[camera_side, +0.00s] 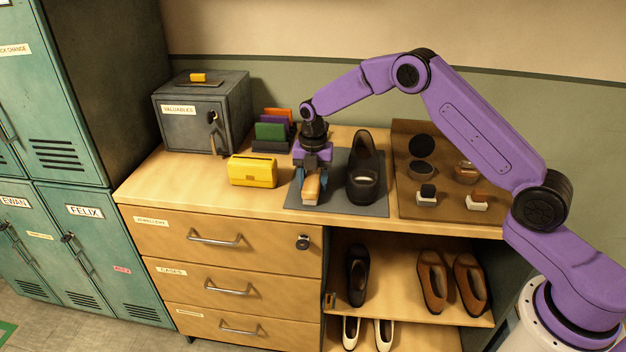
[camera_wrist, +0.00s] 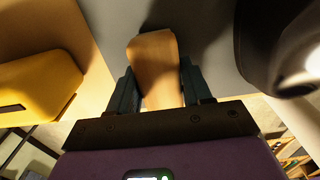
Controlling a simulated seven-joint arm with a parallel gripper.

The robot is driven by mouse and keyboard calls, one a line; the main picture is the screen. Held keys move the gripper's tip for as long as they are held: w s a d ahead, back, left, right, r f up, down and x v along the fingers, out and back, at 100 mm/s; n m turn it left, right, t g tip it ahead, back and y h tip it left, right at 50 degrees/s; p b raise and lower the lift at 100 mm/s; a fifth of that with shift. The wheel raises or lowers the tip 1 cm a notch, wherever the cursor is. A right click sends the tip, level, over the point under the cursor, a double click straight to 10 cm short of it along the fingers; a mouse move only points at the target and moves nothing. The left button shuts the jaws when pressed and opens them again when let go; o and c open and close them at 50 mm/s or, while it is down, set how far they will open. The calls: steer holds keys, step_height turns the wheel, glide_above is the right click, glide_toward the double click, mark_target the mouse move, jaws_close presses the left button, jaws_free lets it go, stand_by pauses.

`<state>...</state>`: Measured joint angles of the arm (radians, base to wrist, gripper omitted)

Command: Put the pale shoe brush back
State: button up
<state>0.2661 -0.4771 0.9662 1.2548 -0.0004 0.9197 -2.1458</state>
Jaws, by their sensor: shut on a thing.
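The pale shoe brush (camera_side: 311,188) has a light wooden back and is between the fingers of my gripper (camera_side: 312,180). In the wrist view the brush (camera_wrist: 155,58) shows between the two dark fingers of my gripper (camera_wrist: 153,92), which is shut on it. It is over the left part of a grey mat (camera_side: 340,208); I cannot tell whether it touches the mat. On the brown tray (camera_side: 448,148) at the right stand a dark brush (camera_side: 427,195) and a brown-topped brush (camera_side: 477,200), both with pale bristles.
A black shoe (camera_side: 365,175) stands on the mat just right of my gripper. A yellow box (camera_side: 252,171) is to the left. Colored upright holders (camera_side: 272,131) and a grey safe (camera_side: 203,108) stand behind. Polish tins (camera_side: 421,172) lie on the tray. Shoes (camera_side: 432,280) sit on shelves below.

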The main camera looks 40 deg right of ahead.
mark_target(313, 176)
steer(key=o, duration=1)
steer(key=shift+f, duration=0.15)
step_height(313, 176, up, 12)
steer(key=shift+r, duration=0.2)
